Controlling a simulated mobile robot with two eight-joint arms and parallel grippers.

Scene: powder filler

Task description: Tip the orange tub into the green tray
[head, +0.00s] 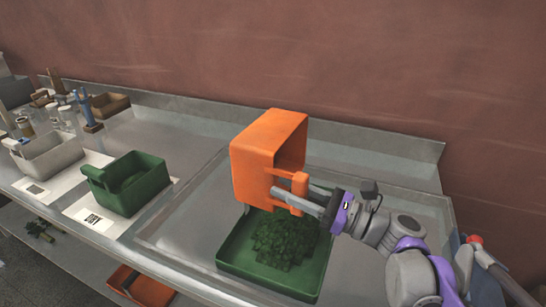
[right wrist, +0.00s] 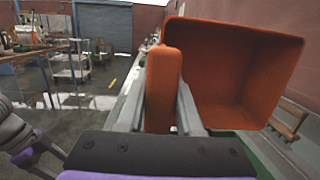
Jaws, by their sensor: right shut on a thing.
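The orange tub (head: 262,160) is held up in the air over the green tray (head: 226,262), tipped on its side with its opening facing right. In the right wrist view the tub (right wrist: 235,70) looks empty inside. My right gripper (head: 288,196) is shut on the tub's handle (right wrist: 163,88), with one finger on each side of it. The green tray sits on the bench below and holds a heap of dark green leafy pieces (head: 284,240). My left gripper is not in view.
A second green tub (head: 130,185) and a pale grey tub (head: 50,155) stand on white marked sheets at the left. Jars and a brown box (head: 110,104) are behind them. Another orange container (head: 142,287) is on the shelf below. A wall closes off the back.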

